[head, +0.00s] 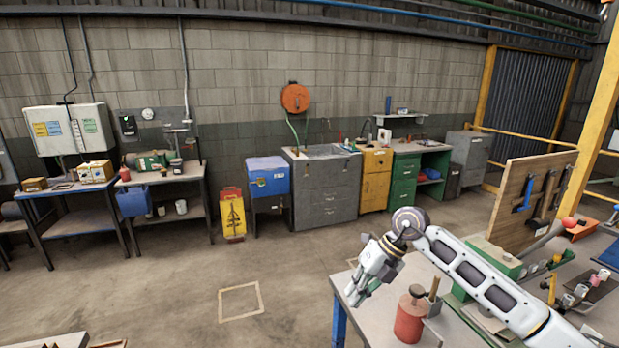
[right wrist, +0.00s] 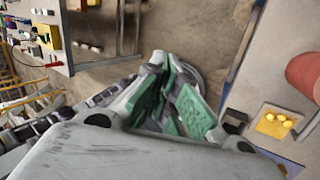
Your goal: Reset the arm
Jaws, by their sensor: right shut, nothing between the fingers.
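My right arm comes in from the lower right of the head view. It is white with dark bands and reaches over a grey-topped workbench (head: 345,285) with a blue leg. My right gripper (head: 360,290) hangs above the bench's left end, pointing down and left. It is shut and empty. In the right wrist view its fingers with green pads (right wrist: 178,105) are close together with nothing between them. My left gripper is in neither view.
A red canister (head: 410,316) stands on the bench close to my right arm. A wooden tool board (head: 530,205) rises behind the bench on the right. Cabinets, a blue cooler (head: 267,177) and side tables line the far wall. The concrete floor at left is mostly clear.

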